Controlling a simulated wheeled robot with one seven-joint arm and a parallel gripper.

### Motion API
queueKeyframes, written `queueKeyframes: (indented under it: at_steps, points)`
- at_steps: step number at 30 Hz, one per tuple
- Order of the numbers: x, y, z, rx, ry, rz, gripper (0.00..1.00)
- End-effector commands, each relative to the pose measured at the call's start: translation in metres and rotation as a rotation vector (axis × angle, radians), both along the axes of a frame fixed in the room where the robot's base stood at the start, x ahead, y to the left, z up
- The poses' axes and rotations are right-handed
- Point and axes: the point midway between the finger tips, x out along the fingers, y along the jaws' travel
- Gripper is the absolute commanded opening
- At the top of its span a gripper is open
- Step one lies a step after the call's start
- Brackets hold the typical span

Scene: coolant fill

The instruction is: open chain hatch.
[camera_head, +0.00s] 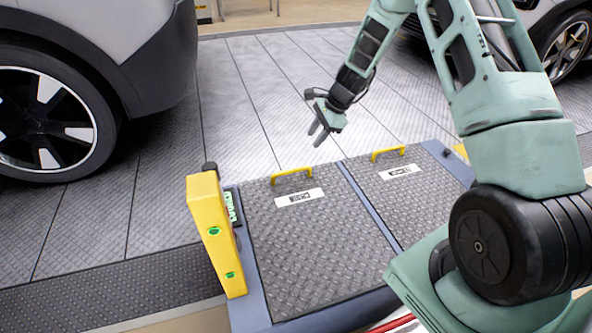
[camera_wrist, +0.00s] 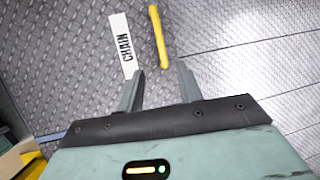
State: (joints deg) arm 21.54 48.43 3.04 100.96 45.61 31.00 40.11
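A grey diamond-plate hatch with a white label (camera_wrist: 122,45) reading CHAIN fills much of the wrist view. Its yellow bar handle (camera_wrist: 158,35) stands beside the label. In the head view this appears to be the left hatch (camera_head: 315,247), with its yellow handle (camera_head: 291,174) at the far edge; its label (camera_head: 299,197) is too small to read there. The hatch lies flat and closed. My gripper (camera_head: 315,132) is above and beyond the handle, apart from it. In the wrist view my gripper (camera_wrist: 160,70) is open and empty, with the handle ahead of the fingertips.
A second closed hatch (camera_head: 410,207) with a yellow handle (camera_head: 388,153) lies to the right in the same blue frame. A yellow post (camera_head: 214,235) stands at the frame's left edge. A car (camera_head: 90,85) stands at left. The tiled floor (camera_head: 240,105) beyond is clear.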

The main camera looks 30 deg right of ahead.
Motion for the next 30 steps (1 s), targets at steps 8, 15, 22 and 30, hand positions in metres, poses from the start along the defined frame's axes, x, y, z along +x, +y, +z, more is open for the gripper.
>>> queueKeyframes:
  at_steps: [8,15,22,30]
  points:
    - [0.014,0.021,-0.059,0.0,0.002,0.003,0.36]
    - [0.027,0.037,-0.102,-0.001,0.001,0.003,0.36]
    - [0.035,0.047,-0.127,0.001,0.0,0.002,0.36]
    - [0.037,0.05,-0.132,-0.001,-0.001,0.002,0.36]
